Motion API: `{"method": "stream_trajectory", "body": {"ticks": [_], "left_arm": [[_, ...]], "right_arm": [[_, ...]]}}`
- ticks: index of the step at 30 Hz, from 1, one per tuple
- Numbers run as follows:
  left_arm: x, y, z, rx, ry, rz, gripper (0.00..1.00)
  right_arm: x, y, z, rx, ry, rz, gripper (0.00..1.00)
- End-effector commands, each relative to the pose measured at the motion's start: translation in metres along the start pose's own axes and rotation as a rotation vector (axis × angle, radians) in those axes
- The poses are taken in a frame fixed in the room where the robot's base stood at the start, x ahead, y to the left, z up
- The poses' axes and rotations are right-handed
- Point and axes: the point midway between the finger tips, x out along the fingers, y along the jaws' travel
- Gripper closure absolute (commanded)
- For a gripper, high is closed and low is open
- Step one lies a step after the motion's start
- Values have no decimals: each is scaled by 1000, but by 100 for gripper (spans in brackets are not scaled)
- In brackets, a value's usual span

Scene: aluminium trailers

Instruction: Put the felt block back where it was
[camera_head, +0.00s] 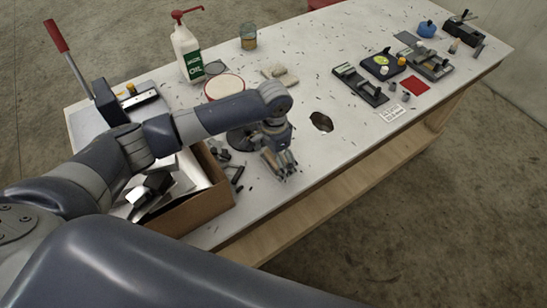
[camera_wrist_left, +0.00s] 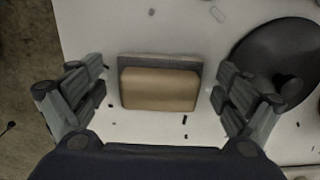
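The felt block (camera_wrist_left: 160,90), tan with a grey felt layer along one long side, lies on the white tabletop in the left wrist view. My left gripper (camera_wrist_left: 160,98) is open, with one finger on each side of the block and a clear gap at both ends. In the head view my left gripper (camera_head: 279,164) is low over the table near its front edge. There the block is largely hidden by the fingers. My right gripper is in neither view.
A dark round object (camera_wrist_left: 285,55) stands close beside the right finger in the wrist view. An open cardboard box (camera_head: 195,207) is left of the gripper. A dark patch (camera_head: 321,121) lies to its right. An oil bottle (camera_head: 187,52) and several tools stand farther back.

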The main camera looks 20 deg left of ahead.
Motion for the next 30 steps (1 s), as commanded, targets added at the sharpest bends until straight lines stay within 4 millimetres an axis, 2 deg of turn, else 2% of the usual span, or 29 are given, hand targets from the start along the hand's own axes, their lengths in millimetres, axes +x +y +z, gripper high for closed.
{"method": "stream_trajectory", "body": {"ticks": [7, 11, 14, 24, 30], "left_arm": [[-1, 0, 0, 0, 0, -1, 5], [-9, 0, -1, 1, 3, -1, 5], [-25, 0, -2, 2, 5, -1, 5], [-96, 0, -1, 1, 4, -2, 5], [-118, 0, -1, 0, 1, 0, 5]], "right_arm": [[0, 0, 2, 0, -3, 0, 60], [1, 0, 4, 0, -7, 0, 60], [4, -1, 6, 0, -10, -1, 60], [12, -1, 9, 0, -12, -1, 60], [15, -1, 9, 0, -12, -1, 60]]}}
